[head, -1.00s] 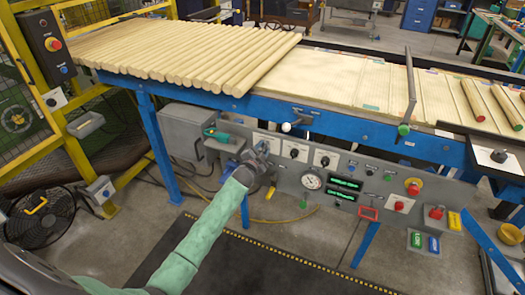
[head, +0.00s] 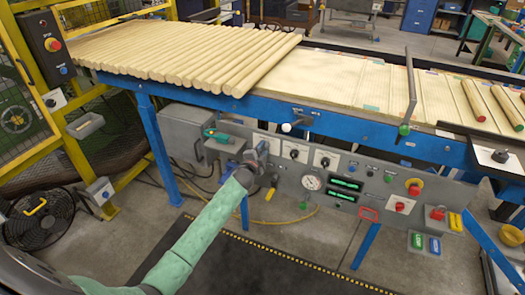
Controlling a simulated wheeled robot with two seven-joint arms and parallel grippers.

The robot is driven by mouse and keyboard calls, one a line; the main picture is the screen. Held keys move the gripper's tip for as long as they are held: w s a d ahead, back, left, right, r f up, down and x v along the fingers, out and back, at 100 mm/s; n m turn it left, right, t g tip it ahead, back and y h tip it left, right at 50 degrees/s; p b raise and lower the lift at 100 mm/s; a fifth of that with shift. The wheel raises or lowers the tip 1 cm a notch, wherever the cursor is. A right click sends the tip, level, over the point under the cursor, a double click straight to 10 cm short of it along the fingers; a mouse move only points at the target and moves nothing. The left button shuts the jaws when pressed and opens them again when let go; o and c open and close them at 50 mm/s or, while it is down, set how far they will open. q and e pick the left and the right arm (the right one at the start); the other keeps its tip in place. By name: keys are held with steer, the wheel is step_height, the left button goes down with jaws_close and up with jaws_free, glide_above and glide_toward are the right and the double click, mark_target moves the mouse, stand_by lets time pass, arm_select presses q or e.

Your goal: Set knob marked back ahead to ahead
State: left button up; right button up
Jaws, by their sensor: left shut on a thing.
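Three white plates with black knobs sit in a row on the grey control panel (head: 300,183) below the conveyor. The left plate (head: 259,138) is partly hidden behind my left gripper (head: 262,153). My left gripper is shut on the knob of this plate, and its fingers cover that knob. The middle knob (head: 294,154) and the right knob (head: 325,162) are uncovered. The markings are too small to read, so I cannot tell which way the held knob points. My right gripper is not in view.
The blue conveyor frame (head: 270,108) runs above, carrying wooden rods (head: 180,55).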

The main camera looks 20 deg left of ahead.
arm_select(q)
steer(key=o, duration=1)
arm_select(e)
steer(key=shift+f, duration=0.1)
arm_select(q)
steer(key=shift+s+f, duration=0.1)
steer(key=shift+s, duration=0.4)
steer(key=s+b, duration=0.1)
steer(key=s, duration=0.5)
steer(key=shift+s+b, duration=0.3)
steer(key=shift+s, duration=0.1)
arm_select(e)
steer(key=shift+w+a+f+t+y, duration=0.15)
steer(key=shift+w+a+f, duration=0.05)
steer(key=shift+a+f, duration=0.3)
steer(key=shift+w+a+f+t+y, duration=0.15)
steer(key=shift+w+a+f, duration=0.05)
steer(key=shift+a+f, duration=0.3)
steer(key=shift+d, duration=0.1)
